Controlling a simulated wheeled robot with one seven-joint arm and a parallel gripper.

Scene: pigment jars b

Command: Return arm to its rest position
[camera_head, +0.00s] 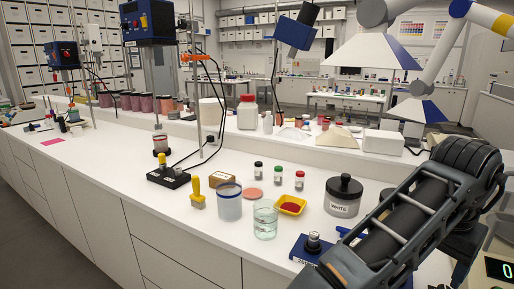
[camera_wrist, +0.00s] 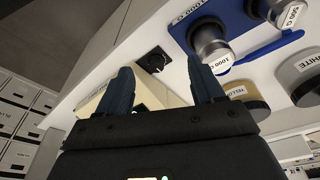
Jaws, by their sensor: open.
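My arm (camera_head: 400,215) fills the lower right of the head view, and its gripper cannot be made out there. In the wrist view my gripper (camera_wrist: 163,88) shows two dark fingers spread apart with nothing held between them. A cream box-like surface (camera_wrist: 120,88) lies beyond the left finger and shows in the gap, partly hidden by the fingers. I cannot tell how far it is from the fingertips.
A blue weight holder (camera_head: 298,250) carries metal weights; one weight (camera_wrist: 211,45) shows near my right finger. The white-pigment jar (camera_head: 343,197), yellow tray (camera_head: 293,204), glass beaker (camera_head: 265,222) and yellow-handled tool (camera_head: 196,193) stand on the counter. A balance display (camera_head: 499,269) is at lower right.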

